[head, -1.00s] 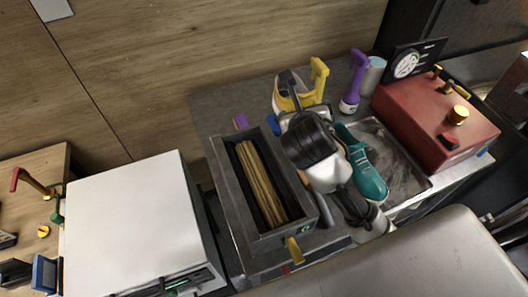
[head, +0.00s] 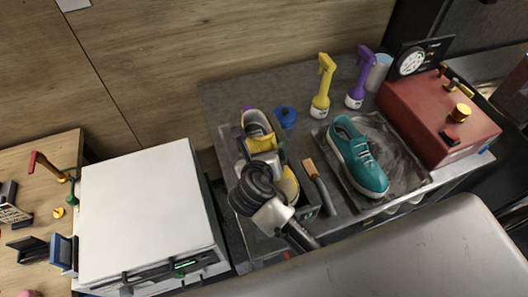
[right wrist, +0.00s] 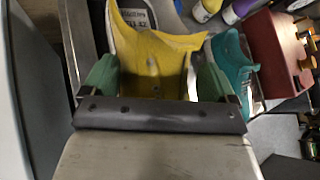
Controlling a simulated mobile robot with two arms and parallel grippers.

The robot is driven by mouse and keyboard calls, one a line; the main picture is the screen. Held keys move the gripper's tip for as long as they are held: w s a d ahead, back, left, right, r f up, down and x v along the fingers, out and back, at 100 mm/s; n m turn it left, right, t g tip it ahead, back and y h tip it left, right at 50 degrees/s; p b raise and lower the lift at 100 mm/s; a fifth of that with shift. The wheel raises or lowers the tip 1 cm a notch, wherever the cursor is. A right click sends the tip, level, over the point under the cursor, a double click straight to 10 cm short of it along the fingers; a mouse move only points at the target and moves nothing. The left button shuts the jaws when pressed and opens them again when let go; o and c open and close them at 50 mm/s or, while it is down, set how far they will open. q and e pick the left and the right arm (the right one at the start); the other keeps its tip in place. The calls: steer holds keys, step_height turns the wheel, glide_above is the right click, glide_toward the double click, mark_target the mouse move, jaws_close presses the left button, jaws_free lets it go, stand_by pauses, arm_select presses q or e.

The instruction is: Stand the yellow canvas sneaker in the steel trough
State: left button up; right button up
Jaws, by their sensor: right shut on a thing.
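My left gripper is not in view.
A teal sneaker (head: 357,160) lies in a shallow tray (head: 408,160) at right. A wooden-handled brush (head: 318,187) lies between. Behind stand yellow (head: 322,88) and purple (head: 359,82) spray bottles and a blue round object (head: 285,117). A red machine (head: 435,115) and white-topped box (head: 145,210) flank them.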

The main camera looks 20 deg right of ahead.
steer(key=shift+f, duration=0.15)
steer(key=o, duration=0.9)
steer(key=shift+c, duration=0.2)
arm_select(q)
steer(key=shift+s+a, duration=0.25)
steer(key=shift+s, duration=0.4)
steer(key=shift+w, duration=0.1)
arm_select(e)
steer(key=shift+s+a, duration=0.15)
steer(key=shift+s, duration=0.05)
arm_select(q)
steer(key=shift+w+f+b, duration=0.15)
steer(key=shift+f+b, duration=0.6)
steer(key=shift+b, duration=0.05)
arm_select(e)
steer(key=v, duration=1.1)
steer(key=shift+s+r, duration=0.2)
steer(key=shift+r, duration=0.05)
steer(key=shift+a+f, duration=0.1)
steer(key=shift+a, duration=0.05)
